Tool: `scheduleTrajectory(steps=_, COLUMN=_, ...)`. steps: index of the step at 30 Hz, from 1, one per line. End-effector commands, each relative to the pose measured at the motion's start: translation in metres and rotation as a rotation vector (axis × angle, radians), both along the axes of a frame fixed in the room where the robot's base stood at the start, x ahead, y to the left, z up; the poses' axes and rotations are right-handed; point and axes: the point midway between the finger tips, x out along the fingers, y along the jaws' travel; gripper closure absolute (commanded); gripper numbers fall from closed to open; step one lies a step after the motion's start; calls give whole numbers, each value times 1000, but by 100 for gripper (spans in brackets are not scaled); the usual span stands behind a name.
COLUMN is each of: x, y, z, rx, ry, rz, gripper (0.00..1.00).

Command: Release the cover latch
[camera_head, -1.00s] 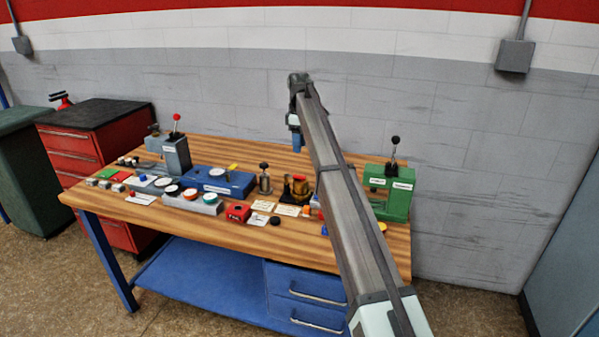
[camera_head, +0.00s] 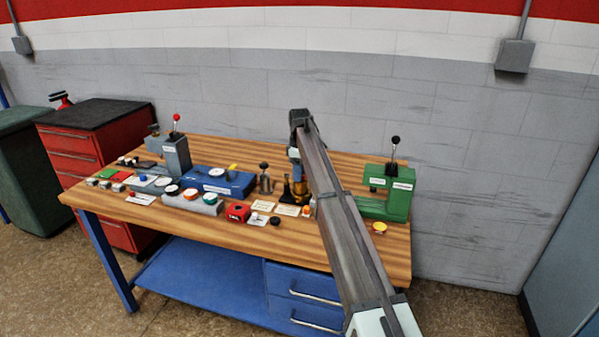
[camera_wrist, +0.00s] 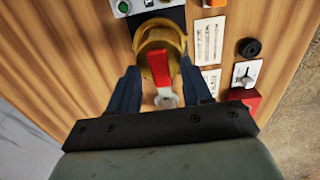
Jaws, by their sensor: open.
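In the wrist view a red lever (camera_wrist: 159,68) with a pale metal end lies across a round brass-coloured body (camera_wrist: 150,37). This could be the cover latch, but I cannot read a label on it. My gripper (camera_wrist: 160,82) is open, with one blue finger on each side of the red lever. I cannot tell whether either finger touches it. In the head view the brass-coloured body (camera_head: 301,190) stands on the bench below my gripper, partly hidden by my arm. The lever cannot be made out there.
White label cards (camera_wrist: 208,42), a black knob (camera_wrist: 249,47) and a red box (camera_wrist: 246,100) lie close by in the wrist view. On the wooden bench (camera_head: 345,260), a green press (camera_head: 399,198) stands right and a blue instrument (camera_head: 219,182) stands left.

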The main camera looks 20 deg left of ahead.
Motion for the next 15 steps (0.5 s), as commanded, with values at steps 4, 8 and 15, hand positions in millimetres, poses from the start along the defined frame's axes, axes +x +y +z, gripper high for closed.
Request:
scheduleTrajectory(steps=4, x=0, y=0, z=0, rx=0, ry=0, rz=0, gripper=51)
scheduleTrajectory(steps=8, x=0, y=0, z=0, rx=0, ry=0, rz=0, gripper=61)
scheduleTrajectory(steps=15, x=0, y=0, z=0, rx=0, ry=0, rz=0, gripper=84)
